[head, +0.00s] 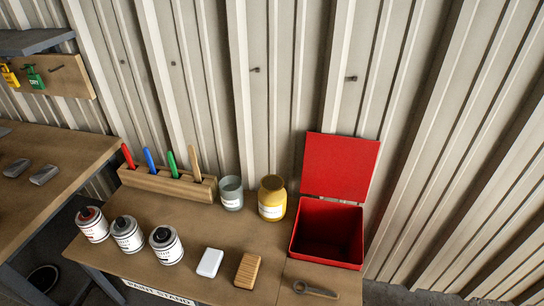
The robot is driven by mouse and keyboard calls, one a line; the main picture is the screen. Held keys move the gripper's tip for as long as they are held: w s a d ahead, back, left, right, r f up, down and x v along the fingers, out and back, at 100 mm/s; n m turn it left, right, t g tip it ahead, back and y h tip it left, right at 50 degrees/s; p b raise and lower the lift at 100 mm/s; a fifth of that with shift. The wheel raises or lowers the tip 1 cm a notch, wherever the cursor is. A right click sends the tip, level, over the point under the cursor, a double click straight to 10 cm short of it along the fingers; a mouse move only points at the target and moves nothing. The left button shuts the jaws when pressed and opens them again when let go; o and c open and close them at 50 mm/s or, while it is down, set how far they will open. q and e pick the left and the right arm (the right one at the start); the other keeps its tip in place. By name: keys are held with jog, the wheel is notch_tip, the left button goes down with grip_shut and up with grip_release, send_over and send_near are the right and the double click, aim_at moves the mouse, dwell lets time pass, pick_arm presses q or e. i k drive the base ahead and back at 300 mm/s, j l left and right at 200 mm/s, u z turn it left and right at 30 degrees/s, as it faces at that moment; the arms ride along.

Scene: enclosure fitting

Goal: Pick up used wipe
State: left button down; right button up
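I cannot make out a used wipe in the head view. A small white rounded block (210,262) lies flat near the front edge of the wooden bench (255,222). A tan ridged block (249,271) lies to its right. A red bin (328,264) stands at the bench's right end with its lid (341,167) raised against the wall; its inside is dark and looks empty. Neither of my grippers is in view.
Three labelled cans (127,234) stand at the front left. A wooden rack (166,186) holds coloured handles behind them. A grey jar (231,193) and a yellow jar (272,198) stand by the rack. A grey tool (315,290) lies before the bin. The bench middle is clear.

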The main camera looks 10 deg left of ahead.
aim_at(42, 176)
jog(key=u, duration=2)
jog(key=i+j+z, duration=0.1)
jog(key=j, duration=0.3)
jog(key=i, duration=0.05)
